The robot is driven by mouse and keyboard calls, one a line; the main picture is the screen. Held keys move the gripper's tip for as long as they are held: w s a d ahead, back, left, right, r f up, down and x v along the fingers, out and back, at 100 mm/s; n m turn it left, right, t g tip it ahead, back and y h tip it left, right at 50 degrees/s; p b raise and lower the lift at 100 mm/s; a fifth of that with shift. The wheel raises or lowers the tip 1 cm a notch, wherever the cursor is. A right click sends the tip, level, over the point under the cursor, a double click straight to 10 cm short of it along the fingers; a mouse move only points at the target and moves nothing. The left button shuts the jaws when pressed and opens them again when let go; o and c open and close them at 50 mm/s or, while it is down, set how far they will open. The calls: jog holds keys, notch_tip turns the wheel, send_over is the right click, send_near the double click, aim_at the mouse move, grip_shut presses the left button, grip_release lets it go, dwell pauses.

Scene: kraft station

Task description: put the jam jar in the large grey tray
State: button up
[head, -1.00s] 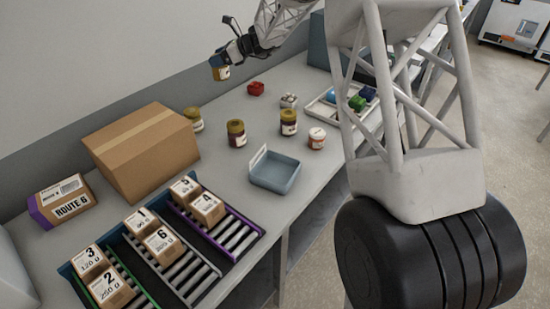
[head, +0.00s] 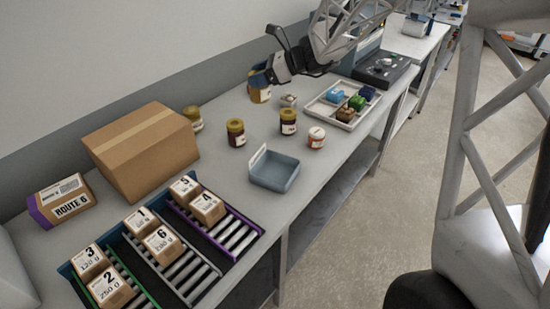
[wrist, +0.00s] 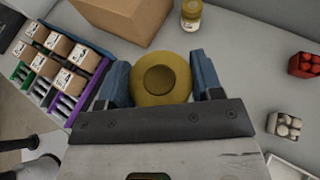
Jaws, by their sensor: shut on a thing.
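My gripper (head: 262,80) is shut on a jar (head: 261,95) with a mustard-yellow lid and pale label, toward the back of the bench. In the wrist view the jar's round lid (wrist: 161,78) sits between the two blue fingers; its contents are hard to make out. A large light-grey tray (head: 322,115) lies to the right of the held jar, with blue, green and brown items in it. A smaller blue-grey open bin (head: 274,176) with a white card stands nearer the front.
Yellow-lidded jars (head: 236,133) and a white-lidded jar (head: 316,138) stand mid-bench. A punnet of pale round items (head: 289,101) and a red punnet (wrist: 304,65) are near the held jar. A cardboard box (head: 140,150) and roller lanes with cartons (head: 162,243) fill the left.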

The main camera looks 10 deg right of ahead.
jog(key=s+d+f, duration=0.2)
jog(key=s+d, duration=0.1)
jog(key=s, duration=1.2)
jog(key=s+d+f, duration=0.2)
jog(key=s+d, duration=0.1)
jog(key=s, duration=1.2)
notch_tip(320, 180, down, 9)
jog(key=shift+w+g, duration=0.2)
jog(key=shift+g, duration=0.1)
jog(key=w+a+f, duration=0.1)
jog(key=w+a, duration=0.2)
jog(key=w, duration=1.2)
jog(key=shift+w+f, duration=0.15)
jog(key=shift+w, duration=0.2)
jog(key=shift+f, duration=0.1)
jog(key=shift+f, duration=1.65)
jog(key=shift+f, duration=0.15)
